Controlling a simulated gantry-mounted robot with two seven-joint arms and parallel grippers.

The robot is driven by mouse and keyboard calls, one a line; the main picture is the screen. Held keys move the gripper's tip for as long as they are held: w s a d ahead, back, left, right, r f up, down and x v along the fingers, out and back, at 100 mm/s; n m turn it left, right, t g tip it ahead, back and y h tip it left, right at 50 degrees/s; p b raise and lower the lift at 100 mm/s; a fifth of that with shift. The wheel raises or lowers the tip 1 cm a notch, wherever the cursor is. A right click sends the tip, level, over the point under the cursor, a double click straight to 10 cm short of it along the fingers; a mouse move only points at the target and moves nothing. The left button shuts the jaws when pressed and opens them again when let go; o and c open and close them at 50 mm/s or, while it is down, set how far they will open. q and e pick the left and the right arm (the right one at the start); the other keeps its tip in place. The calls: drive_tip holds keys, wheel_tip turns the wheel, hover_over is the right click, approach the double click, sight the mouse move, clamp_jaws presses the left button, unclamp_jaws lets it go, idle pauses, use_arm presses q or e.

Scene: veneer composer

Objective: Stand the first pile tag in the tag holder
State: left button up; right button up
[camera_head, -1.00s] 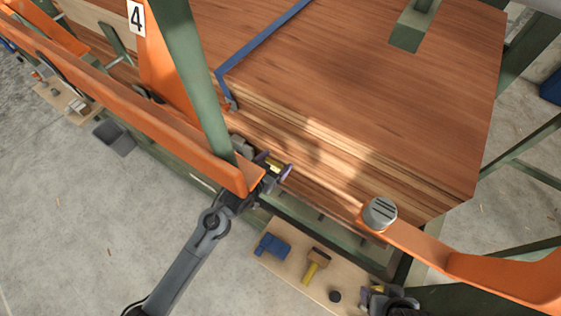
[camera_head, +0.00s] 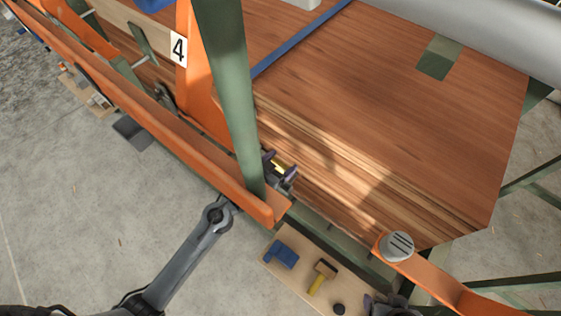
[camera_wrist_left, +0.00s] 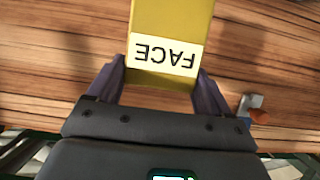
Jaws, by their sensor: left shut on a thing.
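My left gripper (camera_head: 281,172) is at the front edge of the veneer stack, beside the green post, in the head view. In the left wrist view it (camera_wrist_left: 162,85) is shut on a yellow tag (camera_wrist_left: 172,18) with a white label reading FACE upside down. The tag (camera_head: 277,168) shows only as a small yellow patch in the head view. A round grey metal piece with slots (camera_head: 397,245), which looks like the tag holder, sits on the orange rail to the right, apart from the tag. My right gripper (camera_head: 385,305) is partly cut off at the bottom edge; its fingers are unclear.
The veneer stack (camera_head: 390,130) fills the upper right. A green post (camera_head: 228,90) and orange beam (camera_head: 150,125) stand close to my left arm. A light board (camera_head: 296,266) holds a blue object (camera_head: 282,253) and a yellow-handled tool (camera_head: 321,278). Grey floor lies open at left.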

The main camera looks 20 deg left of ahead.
sight(279, 170)
use_arm(q)
drive_tip(key=shift+f+b, duration=0.9)
drive_tip(key=shift+f, duration=1.15)
drive_tip(key=shift+p, duration=0.4)
drive_tip(key=shift+f, duration=0.2)
drive_tip(key=shift+f+b, duration=0.55)
drive_tip(key=shift+f, duration=0.2)
drive_tip(key=shift+f, duration=0.35)
drive_tip(key=shift+f, duration=0.1)
